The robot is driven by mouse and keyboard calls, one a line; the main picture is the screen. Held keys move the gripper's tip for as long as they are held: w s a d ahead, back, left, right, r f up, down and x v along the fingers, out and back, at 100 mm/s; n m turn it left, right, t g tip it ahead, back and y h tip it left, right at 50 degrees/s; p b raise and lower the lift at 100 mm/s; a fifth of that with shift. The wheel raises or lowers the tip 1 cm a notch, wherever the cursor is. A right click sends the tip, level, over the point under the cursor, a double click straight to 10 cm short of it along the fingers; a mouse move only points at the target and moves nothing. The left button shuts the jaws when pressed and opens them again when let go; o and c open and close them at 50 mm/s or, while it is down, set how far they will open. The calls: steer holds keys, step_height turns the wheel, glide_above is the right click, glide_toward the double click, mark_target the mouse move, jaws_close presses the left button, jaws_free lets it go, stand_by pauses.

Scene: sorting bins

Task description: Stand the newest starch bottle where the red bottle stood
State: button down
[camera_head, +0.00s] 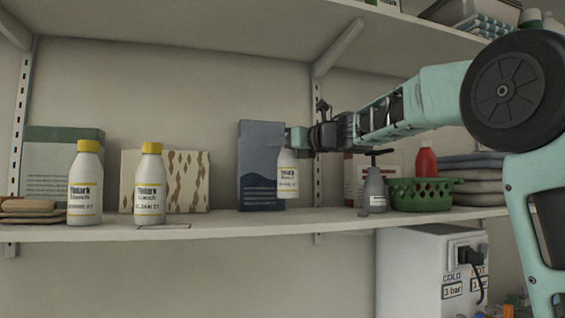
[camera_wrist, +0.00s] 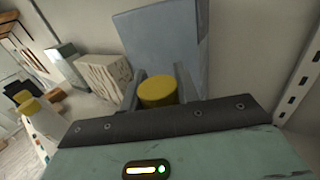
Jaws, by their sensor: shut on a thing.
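My gripper (camera_head: 295,138) is shut on a white starch bottle (camera_head: 287,175) and holds it upright, apparently a little above the shelf, in front of a dark blue box. In the wrist view the bottle's yellow cap (camera_wrist: 157,92) sits between the two fingers. Two more white starch bottles with yellow caps stand on the shelf, one at the far left (camera_head: 85,185) and one right of it (camera_head: 149,187). Their small date print is too blurred to read. A red bottle (camera_head: 426,162) stands at the right, in or behind a green basket. A thin outline (camera_head: 165,227) lies on the shelf near the second bottle.
The shelf (camera_head: 225,222) is clear between the second bottle and the held one. Behind are a green-and-white box (camera_head: 50,160), a patterned box (camera_head: 188,178) and the blue box (camera_head: 261,140). A grey pump bottle (camera_head: 375,190), green basket (camera_head: 420,195) and folded cloths (camera_head: 475,180) stand right.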

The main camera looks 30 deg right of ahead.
steer(key=shift+f, duration=1.85)
steer(key=shift+f+b, duration=0.2)
steer(key=shift+b, duration=0.2)
steer(key=c, duration=1)
jaws_free()
steer(key=shift+c, duration=0.2)
steer(key=shift+r, duration=0.2)
steer(key=b, duration=0.4)
glide_toward(282, 157)
steer(key=shift+w+d+r, duration=0.1)
steer(key=shift+w+d, duration=0.1)
steer(key=shift+d, duration=0.35)
steer(key=shift+w+d, duration=0.2)
steer(key=shift+d, duration=0.4)
